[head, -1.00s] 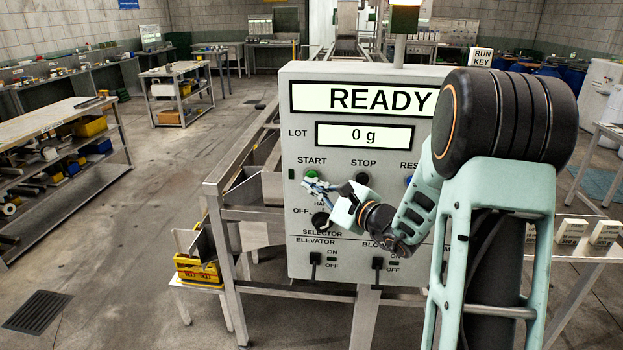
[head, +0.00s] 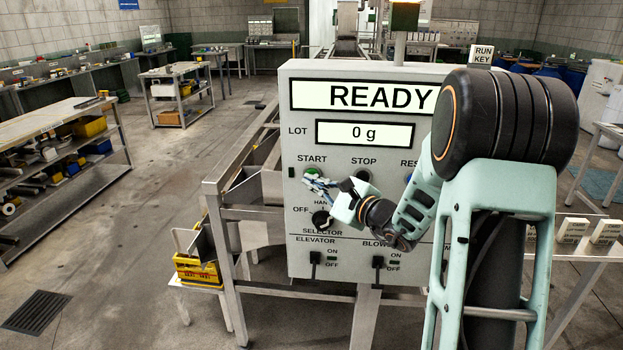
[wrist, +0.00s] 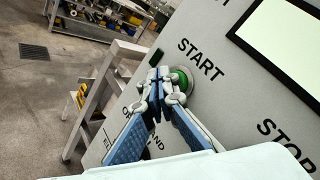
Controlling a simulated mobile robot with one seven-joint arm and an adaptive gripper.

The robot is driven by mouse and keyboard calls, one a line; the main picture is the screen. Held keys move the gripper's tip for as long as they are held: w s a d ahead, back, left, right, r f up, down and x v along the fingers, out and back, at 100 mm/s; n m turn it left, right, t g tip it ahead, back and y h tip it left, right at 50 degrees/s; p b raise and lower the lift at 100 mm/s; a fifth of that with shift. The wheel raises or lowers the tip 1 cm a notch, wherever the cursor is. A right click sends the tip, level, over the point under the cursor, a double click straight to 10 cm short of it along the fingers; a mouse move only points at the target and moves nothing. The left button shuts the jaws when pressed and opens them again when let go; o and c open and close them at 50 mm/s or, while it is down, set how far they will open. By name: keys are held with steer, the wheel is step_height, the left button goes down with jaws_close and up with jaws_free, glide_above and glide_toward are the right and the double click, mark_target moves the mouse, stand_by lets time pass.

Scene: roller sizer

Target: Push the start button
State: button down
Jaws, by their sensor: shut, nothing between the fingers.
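The green start button (head: 310,172) sits under the START label at the upper left of the grey control panel (head: 345,262). It also shows in the wrist view (wrist: 186,80), partly hidden behind my fingertips. My gripper (head: 309,180) is shut and empty, with its tips at the button's lower edge in the head view. In the wrist view the closed fingertips (wrist: 160,78) overlap the button's left side. I cannot tell whether they touch it. The panel display (head: 365,96) reads READY, and the lot display (head: 365,134) reads 0 g.
The black stop button (head: 362,175) is right of start. The selector knob (head: 321,218) is just below my gripper, with elevator (head: 315,258) and blower (head: 378,262) switches lower down. A metal frame (head: 228,215) stands left of the panel.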

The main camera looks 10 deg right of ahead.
steer(key=shift+w+d+b, duration=0.2)
steer(key=shift+w+b, duration=0.1)
steer(key=shift+w, duration=0.2)
stand_by(0.7)
stand_by(0.3)
steer(key=shift+s+a+b, duration=0.3)
steer(key=shift+s+b, duration=0.25)
steer(key=shift+s, duration=0.35)
steer(key=s, duration=0.1)
steer(key=s+a+b, duration=0.1)
steer(key=s, duration=0.1)
steer(key=s+b, duration=0.1)
steer(key=shift+s+a, duration=0.3)
steer(key=shift+s, duration=0.1)
